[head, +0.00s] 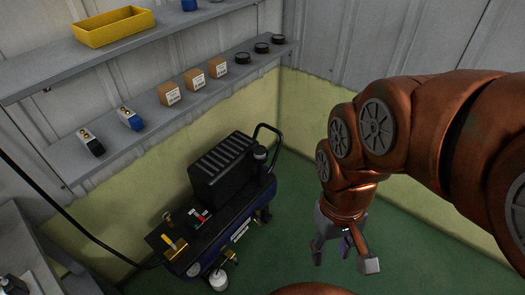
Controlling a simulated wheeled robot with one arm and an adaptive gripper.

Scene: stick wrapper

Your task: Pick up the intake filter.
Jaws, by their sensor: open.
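No part in the head view is marked as the intake filter, so I cannot tell for sure which it is. Several small round black parts, filter-like in shape, sit in a row at the right end of the lower shelf: a left one (242,58), a middle one (261,47) and a right one (278,38). A small dark round part (260,153) also sits on the compressor (218,172) beside its handle. My gripper (343,260) hangs open and empty at the right, pointing down over the green floor, apart from the compressor and the shelf.
The lower shelf (150,118) also bears several small cartons (193,80) and two small boxed items (128,118). A yellow tray (114,26) stands on the upper shelf (50,72). A dark hose (60,210) hangs at left.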

